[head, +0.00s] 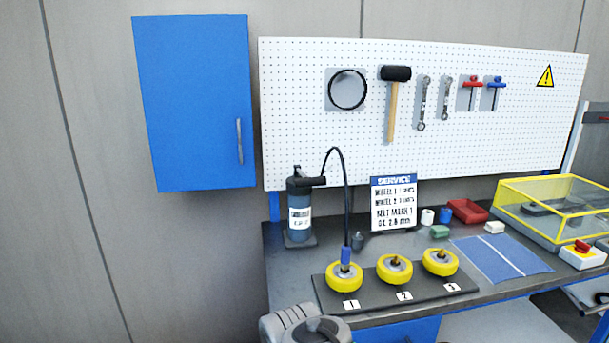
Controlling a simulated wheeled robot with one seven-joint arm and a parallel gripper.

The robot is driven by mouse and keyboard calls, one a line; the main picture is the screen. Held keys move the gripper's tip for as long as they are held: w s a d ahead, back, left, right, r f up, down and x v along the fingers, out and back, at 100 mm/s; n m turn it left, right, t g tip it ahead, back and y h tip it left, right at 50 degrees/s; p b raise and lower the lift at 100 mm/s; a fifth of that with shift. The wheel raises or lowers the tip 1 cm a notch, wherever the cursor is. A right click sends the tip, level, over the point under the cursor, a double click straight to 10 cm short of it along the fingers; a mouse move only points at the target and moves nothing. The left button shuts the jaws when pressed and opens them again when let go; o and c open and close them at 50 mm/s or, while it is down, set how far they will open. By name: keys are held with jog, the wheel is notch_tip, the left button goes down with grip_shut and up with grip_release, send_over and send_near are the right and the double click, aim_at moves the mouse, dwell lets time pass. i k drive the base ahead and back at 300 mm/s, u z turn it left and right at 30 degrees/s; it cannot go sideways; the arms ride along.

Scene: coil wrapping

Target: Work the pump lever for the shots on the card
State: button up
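The grease pump (299,212) is a dark blue cylinder with a white label, standing upright at the bench's left end. Its black lever is not clearly distinct from the black head (303,182) on top. A black hose (341,175) arches from the head down to a blue coupler (346,256), which sits on the hub of yellow wheel 1 (345,279). Wheel 2 (395,269) and wheel 3 (440,262) have bare hubs. The service card (394,205) stands behind them; its shot counts are too blurred to read surely. My gripper is not in view.
The wheels sit on a dark board (330,294) with number tags. A blue mat (500,257), red bin (467,211), yellow-framed clear cover (550,205) and red stop button (583,247) lie to the right. A blue cabinet (190,100) hangs left of the pegboard (300,100).

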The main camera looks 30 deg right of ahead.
aim_at(306, 181)
jog(key=k, duration=1.35)
jog(key=u, duration=0.6)
jog(key=i, duration=1.8)
jog(key=z, duration=0.6)
